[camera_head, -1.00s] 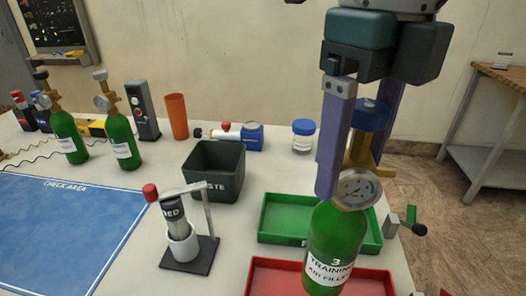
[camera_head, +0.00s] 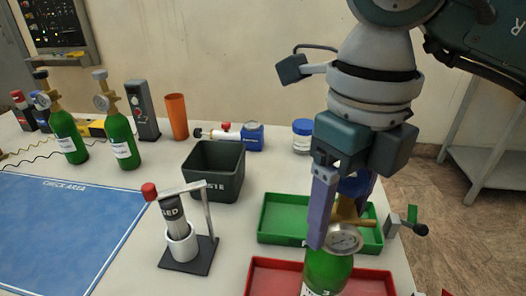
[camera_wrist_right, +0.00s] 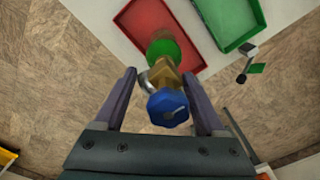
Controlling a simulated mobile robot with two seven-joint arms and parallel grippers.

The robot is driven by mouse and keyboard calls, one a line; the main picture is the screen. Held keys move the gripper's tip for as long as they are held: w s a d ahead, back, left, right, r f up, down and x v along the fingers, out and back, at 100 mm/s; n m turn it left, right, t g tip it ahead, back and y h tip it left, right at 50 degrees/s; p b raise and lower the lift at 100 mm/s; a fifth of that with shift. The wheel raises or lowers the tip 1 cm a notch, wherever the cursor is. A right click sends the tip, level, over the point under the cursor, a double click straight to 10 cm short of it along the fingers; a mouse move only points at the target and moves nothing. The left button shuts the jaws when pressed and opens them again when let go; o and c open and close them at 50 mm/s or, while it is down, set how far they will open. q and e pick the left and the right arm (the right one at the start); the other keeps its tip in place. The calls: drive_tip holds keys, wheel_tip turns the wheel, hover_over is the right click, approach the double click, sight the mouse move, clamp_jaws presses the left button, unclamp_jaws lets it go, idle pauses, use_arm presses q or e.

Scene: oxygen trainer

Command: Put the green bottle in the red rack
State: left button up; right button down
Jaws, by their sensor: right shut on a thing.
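The green bottle (camera_head: 326,268) has a brass valve, a round gauge and a blue knob on top. My right gripper (camera_head: 341,222) is shut on its valve, with a finger on each side, and holds the bottle about upright. In the right wrist view the blue knob (camera_wrist_right: 168,106) sits between my fingers, and the green bottle (camera_wrist_right: 163,48) overlaps the red rack (camera_wrist_right: 143,22). In the head view the red rack (camera_head: 265,273) lies at the bottom edge, behind the bottle. The bottle's base is cut off, so I cannot tell if it touches the rack. My left gripper is not in view.
A green tray (camera_head: 277,213) lies just behind the red rack. A stand with a small cylinder (camera_head: 182,245) and a dark waste bin (camera_head: 213,172) are to the left. Two other green bottles (camera_head: 68,137) (camera_head: 122,140) stand at the back left. A crank handle (camera_head: 412,225) sits at the table's right edge.

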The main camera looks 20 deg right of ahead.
unclamp_jaws()
wheel_tip(320, 180, up, 12)
drive_tip(key=shift+r+p, duration=0.15)
drive_tip(key=shift+p, duration=0.55)
